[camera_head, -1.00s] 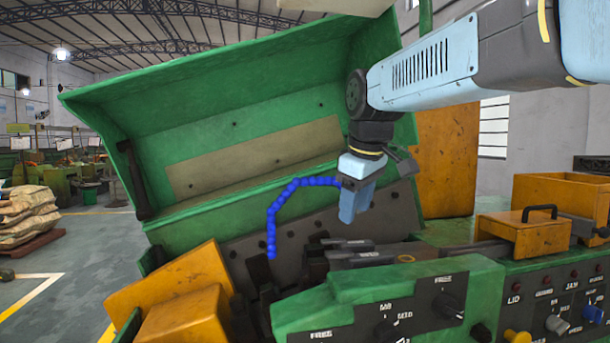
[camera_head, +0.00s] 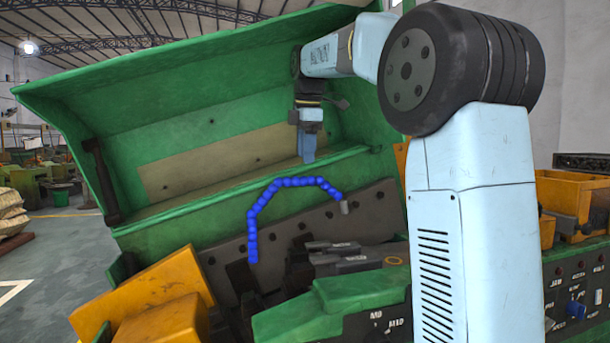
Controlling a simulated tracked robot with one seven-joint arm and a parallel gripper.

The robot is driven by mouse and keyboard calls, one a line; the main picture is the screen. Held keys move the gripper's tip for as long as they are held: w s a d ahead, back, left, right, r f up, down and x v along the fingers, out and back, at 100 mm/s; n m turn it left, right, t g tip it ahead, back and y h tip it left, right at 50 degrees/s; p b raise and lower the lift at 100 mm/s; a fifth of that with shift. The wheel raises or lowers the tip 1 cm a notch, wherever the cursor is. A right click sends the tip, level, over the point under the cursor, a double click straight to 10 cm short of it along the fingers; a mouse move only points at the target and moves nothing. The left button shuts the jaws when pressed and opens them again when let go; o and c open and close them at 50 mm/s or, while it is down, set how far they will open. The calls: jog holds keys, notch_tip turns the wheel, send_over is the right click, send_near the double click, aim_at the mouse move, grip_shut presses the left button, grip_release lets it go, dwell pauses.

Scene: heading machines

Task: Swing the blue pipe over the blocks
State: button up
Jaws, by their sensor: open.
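The blue pipe (camera_head: 285,183) is a beaded, bent hose that rises from low on the left, arches over and ends in a grey nozzle (camera_head: 345,207) pointing down at the right. The dark blocks (camera_head: 335,258) lie in the machine below and under the arch. My gripper (camera_head: 307,155) is light blue, points down and is above and behind the pipe, in front of the open green lid. It appears apart from the pipe and holds nothing. Its finger gap is too small to see.
The open green lid (camera_head: 200,110) stands behind the pipe. Orange boxes (camera_head: 145,285) are at the front left, and a green control housing (camera_head: 340,300) is at the front. My arm covers much of the right side.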

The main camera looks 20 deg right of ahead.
jog(key=shift+w+a+f, duration=0.1)
jog(key=shift+w+f, duration=0.1)
jog(key=shift+f, duration=0.9)
jog(key=shift+w+d+f, duration=0.1)
jog(key=shift+w+f, duration=0.1)
jog(key=shift+f, duration=0.85)
jog(key=shift+w+a+f, duration=0.1)
jog(key=shift+w+f, duration=0.1)
jog(key=shift+f, duration=0.9)
grip_shut()
